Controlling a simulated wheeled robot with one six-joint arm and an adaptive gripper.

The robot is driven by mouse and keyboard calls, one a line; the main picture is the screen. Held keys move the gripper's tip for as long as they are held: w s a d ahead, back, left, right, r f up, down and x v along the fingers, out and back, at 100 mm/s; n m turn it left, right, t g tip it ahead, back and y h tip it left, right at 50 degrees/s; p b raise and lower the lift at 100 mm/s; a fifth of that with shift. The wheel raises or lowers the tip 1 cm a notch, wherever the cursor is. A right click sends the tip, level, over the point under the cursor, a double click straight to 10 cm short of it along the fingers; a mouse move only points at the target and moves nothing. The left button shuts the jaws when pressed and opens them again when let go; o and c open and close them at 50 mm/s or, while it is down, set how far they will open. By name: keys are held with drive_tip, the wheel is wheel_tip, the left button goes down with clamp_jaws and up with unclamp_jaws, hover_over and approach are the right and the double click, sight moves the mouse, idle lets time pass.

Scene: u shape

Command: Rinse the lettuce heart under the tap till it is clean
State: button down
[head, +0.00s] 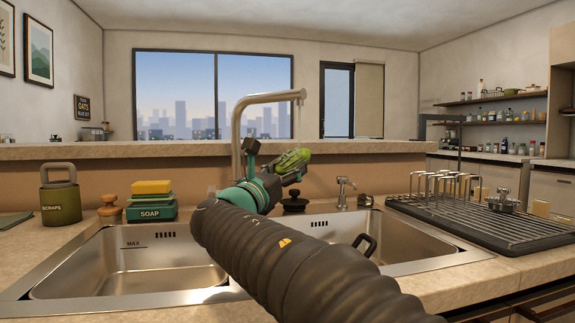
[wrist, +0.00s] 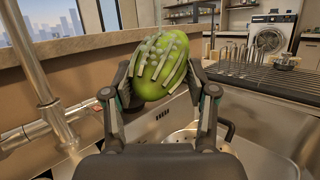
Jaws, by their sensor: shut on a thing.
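My gripper (head: 285,172) is shut on the lettuce heart (head: 293,160) and holds it above the sink, clear of the basins. In the wrist view, the lettuce heart (wrist: 158,62) is bright green, with pale grey streaks and small pale lumps on the side facing me. Both fingers of my gripper (wrist: 160,82) press on its sides. The steel tap (head: 237,130) stands behind the sink, its spout end higher in the head picture than the lettuce. The tap column (wrist: 40,80) is left of the lettuce in the wrist view.
The left basin (head: 130,262) is empty. A colander (wrist: 185,137) sits in the right basin (head: 400,240), partly hidden. A drying rack (head: 480,222) stands right.

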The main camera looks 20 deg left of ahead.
drive_tip(key=shift+a, duration=0.1)
idle(0.3)
drive_tip(key=shift+a+p, duration=0.45)
drive_tip(key=shift+p, duration=0.1)
drive_tip(key=shift+d, duration=0.25)
drive_tip(key=shift+d+b, duration=0.3)
drive_tip(key=shift+d, duration=0.05)
drive_tip(key=shift+s, duration=0.1)
drive_tip(key=s+a+b, duration=0.1)
drive_tip(key=s, duration=0.6)
drive_tip(key=shift+s, duration=0.4)
drive_tip(key=shift+a+r, duration=0.1)
idle(1.4)
